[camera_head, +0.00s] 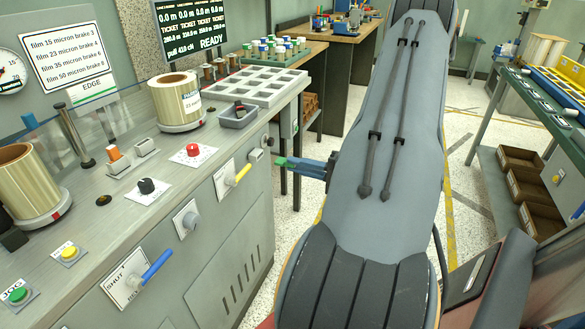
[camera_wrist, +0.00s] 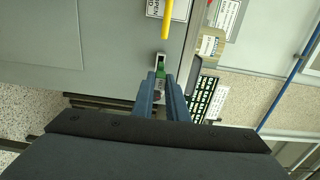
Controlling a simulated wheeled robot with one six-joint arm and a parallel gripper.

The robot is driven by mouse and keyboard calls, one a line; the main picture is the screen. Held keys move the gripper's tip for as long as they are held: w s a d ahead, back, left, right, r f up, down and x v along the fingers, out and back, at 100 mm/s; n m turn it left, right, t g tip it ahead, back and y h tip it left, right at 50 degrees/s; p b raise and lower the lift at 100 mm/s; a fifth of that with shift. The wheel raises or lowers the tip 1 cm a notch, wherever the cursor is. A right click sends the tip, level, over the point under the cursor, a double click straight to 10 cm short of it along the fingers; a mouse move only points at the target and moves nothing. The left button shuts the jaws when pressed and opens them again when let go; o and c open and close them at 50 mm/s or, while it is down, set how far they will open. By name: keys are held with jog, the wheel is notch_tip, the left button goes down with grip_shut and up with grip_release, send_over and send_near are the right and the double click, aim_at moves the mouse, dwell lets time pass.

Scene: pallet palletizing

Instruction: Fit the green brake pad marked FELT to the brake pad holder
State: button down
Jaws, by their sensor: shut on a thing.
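My gripper (camera_head: 289,163) is shut on a small green pad (camera_head: 281,161), held in front of the machine's front panel, right of the yellow lever. The pad appears apart from this block.
The yellow lever (camera_head: 238,175) and blue lever (camera_head: 156,268) stick out from the machine front. A grey tray (camera_head: 238,118) with a dark piece in it sits on the counter edge. A white compartment rack (camera_head: 250,86) lies behind it. A green bench (camera_head: 535,130) stands right.

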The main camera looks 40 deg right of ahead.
jog(key=shift+s+d, duration=0.1)
jog(key=shift+d, duration=0.1)
jog(key=shift+b+x, duration=0.75)
jog(key=shift+x, duration=1.6)
jog(key=shift+b+x, duration=0.7)
jog(key=shift+x, duration=1.45)
jog(key=c, duration=1.7)
grip_release()
jog(key=shift+o, duration=0.2)
jog(key=v, duration=0.7)
jog(key=shift+s+d+b, duration=0.1)
jog(key=shift+s+b, duration=0.2)
jog(key=shift+s, duration=0.1)
